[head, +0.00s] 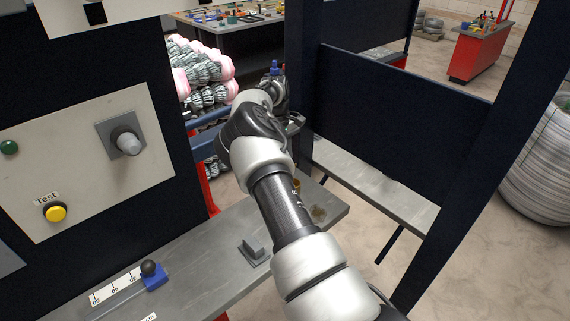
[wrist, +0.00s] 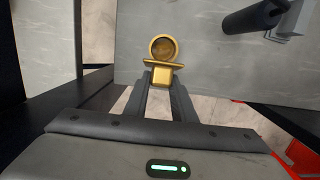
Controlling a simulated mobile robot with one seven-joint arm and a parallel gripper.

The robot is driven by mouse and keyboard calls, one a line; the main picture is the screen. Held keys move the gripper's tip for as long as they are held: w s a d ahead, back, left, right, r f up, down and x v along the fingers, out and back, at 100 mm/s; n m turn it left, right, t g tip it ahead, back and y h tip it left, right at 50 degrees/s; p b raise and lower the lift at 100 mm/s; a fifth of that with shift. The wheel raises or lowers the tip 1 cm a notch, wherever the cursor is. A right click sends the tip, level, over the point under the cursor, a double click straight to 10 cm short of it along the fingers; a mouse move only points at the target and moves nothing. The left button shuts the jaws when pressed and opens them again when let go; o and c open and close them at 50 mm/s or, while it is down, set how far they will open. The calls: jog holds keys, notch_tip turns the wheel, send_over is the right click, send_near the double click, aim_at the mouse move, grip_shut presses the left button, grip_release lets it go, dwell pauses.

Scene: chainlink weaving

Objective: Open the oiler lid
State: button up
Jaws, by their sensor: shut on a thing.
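The brass oiler (wrist: 162,47) shows in the wrist view as a round gold ring with a brown inside, at the edge of a grey metal shelf. A flat gold plate, which looks like its lid (wrist: 163,64), stands nearly edge-on just below the ring, with a gold block under it. My gripper (wrist: 161,80) is shut on this gold lid piece, its two dark fingers on either side. How far the lid is tilted is hard to tell. In the head view a small yellowish part of the oiler (head: 297,184) shows beside my arm, which hides most of it.
The grey shelf (head: 205,255) carries a grey block (head: 254,250) and a blue slider with a black knob (head: 152,275). A panel with a yellow button (head: 55,212) stands left. A dark cylinder (wrist: 254,18) is at upper right in the wrist view. A dark post (head: 470,160) stands right.

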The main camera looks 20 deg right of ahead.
jog(key=shift+w+a+f+g, duration=0.15)
jog(key=shift+f+g, duration=0.05)
jog(key=shift+g, duration=0.2)
dwell(0.3)
jog(key=o, duration=1.1)
jog(key=shift+c, duration=0.2)
jog(key=shift+r, duration=0.1)
